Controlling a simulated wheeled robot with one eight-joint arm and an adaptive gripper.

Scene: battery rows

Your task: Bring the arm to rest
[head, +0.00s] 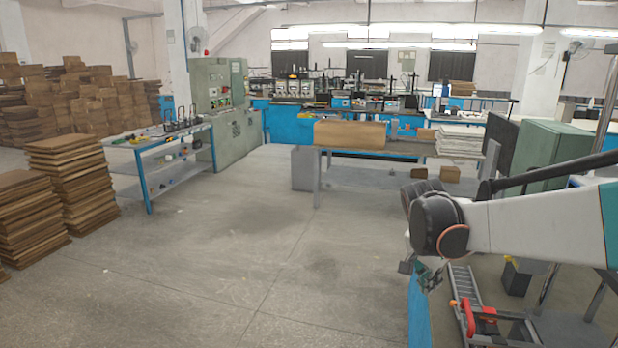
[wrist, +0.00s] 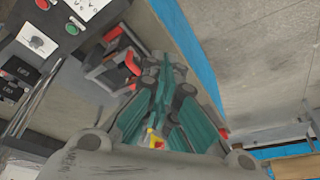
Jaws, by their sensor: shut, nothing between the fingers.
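My arm reaches in from the right edge of the head view, white with a dark joint at its end. My gripper (head: 430,282) hangs below that joint, near the blue edge of a workbench (head: 419,315). In the wrist view my gripper's teal fingers (wrist: 166,68) are together, with nothing seen between them. A red-handled device (wrist: 118,62) lies close beside and beneath the fingers in that view. Whether the gripper touches it I cannot tell.
A metal rack with red parts (head: 468,310) stands below my arm. A panel with red and green buttons (wrist: 72,22) and dark labelled blocks (wrist: 14,80) are at the wrist view's left. Open floor (head: 235,235) lies left of the bench. A green cabinet (head: 552,150) stands behind my arm.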

